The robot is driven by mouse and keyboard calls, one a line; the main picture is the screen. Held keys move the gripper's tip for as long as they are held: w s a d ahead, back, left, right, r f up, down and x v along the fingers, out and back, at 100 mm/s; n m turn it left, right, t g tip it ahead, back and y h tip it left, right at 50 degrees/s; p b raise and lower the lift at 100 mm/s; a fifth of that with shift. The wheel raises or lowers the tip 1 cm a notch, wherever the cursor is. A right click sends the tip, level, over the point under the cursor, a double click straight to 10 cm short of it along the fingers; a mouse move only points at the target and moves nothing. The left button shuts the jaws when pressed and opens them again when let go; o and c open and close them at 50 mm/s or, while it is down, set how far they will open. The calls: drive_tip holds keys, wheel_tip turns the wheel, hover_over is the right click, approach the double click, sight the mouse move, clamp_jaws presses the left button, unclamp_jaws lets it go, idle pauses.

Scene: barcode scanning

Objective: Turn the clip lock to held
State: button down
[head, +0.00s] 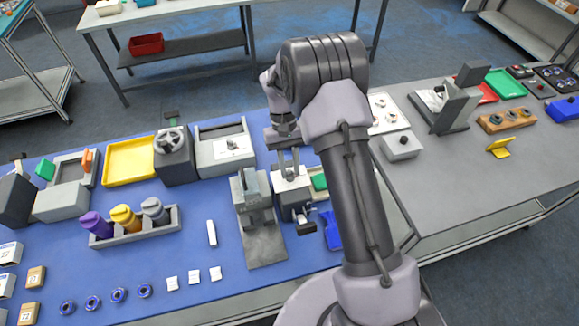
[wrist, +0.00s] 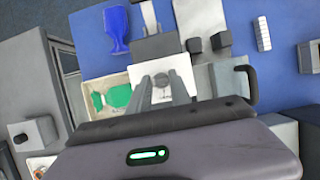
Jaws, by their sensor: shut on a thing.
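A grey box with a white top plate (head: 291,185) stands on the blue mat right of centre; the plate also shows in the wrist view (wrist: 185,67). A small grey knob (wrist: 160,79), which looks like the clip lock, sits on the plate. My gripper (head: 288,170) points down over the plate. In the wrist view its fingers (wrist: 161,82) are on either side of the knob, shut on it. The knob is hidden by the fingers in the head view. I cannot read any held mark or the lock's setting.
A grey stand (head: 262,240) is close to the left of the box. A blue paddle-shaped thing (head: 331,231) lies at the front right. A green piece (wrist: 118,96) lies in a beige tray beside the plate. A bottle rack (head: 135,236) stands farther left.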

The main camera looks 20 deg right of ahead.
idle(0.5)
drive_tip(key=c, duration=1.2)
unclamp_jaws()
drive_tip(key=p+v, duration=0.4)
drive_tip(key=v, duration=1.3)
drive_tip(key=shift+r, duration=0.25)
